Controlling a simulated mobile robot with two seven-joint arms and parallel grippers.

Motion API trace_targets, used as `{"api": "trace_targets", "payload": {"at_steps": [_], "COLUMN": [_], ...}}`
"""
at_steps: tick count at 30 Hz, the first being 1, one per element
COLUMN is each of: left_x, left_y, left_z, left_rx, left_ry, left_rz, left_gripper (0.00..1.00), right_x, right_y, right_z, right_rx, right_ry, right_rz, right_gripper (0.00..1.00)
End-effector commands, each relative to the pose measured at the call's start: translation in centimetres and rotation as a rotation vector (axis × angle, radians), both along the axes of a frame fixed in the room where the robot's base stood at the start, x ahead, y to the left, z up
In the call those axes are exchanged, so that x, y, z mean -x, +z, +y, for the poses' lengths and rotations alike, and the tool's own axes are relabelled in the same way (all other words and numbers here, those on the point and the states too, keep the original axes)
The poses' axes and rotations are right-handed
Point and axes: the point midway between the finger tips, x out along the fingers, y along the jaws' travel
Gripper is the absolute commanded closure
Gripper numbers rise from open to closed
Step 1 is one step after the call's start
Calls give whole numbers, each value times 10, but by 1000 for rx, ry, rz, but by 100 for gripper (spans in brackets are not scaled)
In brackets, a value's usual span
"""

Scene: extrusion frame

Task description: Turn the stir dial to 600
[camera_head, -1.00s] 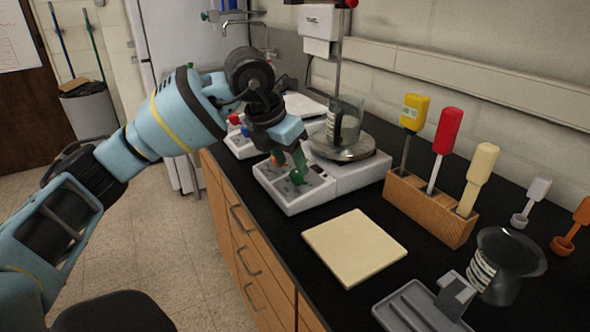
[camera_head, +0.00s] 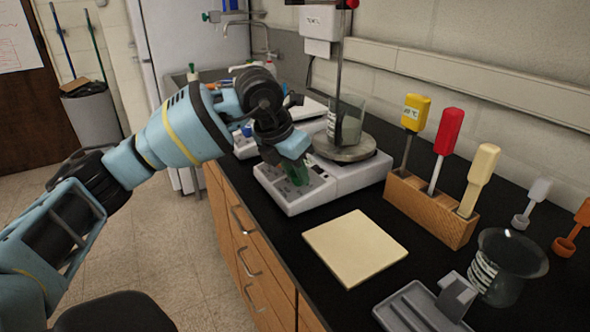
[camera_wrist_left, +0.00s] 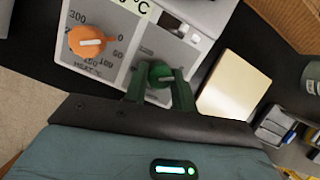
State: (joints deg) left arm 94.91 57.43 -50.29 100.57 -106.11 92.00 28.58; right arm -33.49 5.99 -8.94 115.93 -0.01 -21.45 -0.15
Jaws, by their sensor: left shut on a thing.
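The hotplate stirrer (camera_head: 365,177) stands on the black bench, with a beaker (camera_head: 347,120) on its round plate. In the left wrist view its panel (camera_wrist_left: 112,12) shows an orange heat dial (camera_wrist_left: 87,42) with a white pointer and printed numbers. The green stir dial (camera_wrist_left: 160,72) is to the right of it. My left gripper (camera_wrist_left: 162,80) has its green fingers shut on the stir dial, one on each side. In the head view the gripper (camera_head: 297,178) comes down on the panel and hides the dial. The stir scale numbers and the dial's setting cannot be read.
A cream pad (camera_head: 355,247) lies in front of the stirrer. A wooden rack (camera_head: 432,212) with yellow, red and cream handled tools stands to its right. A glass beaker (camera_head: 507,262) and a grey tray (camera_head: 420,310) are at the front right. Other equipment stands behind my gripper.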

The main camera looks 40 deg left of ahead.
Motion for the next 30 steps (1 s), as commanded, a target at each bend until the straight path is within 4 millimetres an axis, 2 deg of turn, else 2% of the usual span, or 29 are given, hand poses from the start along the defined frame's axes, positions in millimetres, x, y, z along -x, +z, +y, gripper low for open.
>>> {"api": "trace_targets", "payload": {"at_steps": [8,14,30], "left_x": [0,0,-1], "left_y": [1,1,3], "left_z": [0,0,2], "left_rx": [-7,-27,-124], "left_ry": [-38,-142,-624], "left_rz": [-3,-11,-53], "left_gripper": [96,96,96], "right_x": [0,-2,-9], "right_y": [0,5,22], "right_z": [0,0,-1], "right_rx": [1,1,1], "right_ry": [1,1,0], "right_rz": [2,-5,-29], "right_gripper": [64,64,64]}}
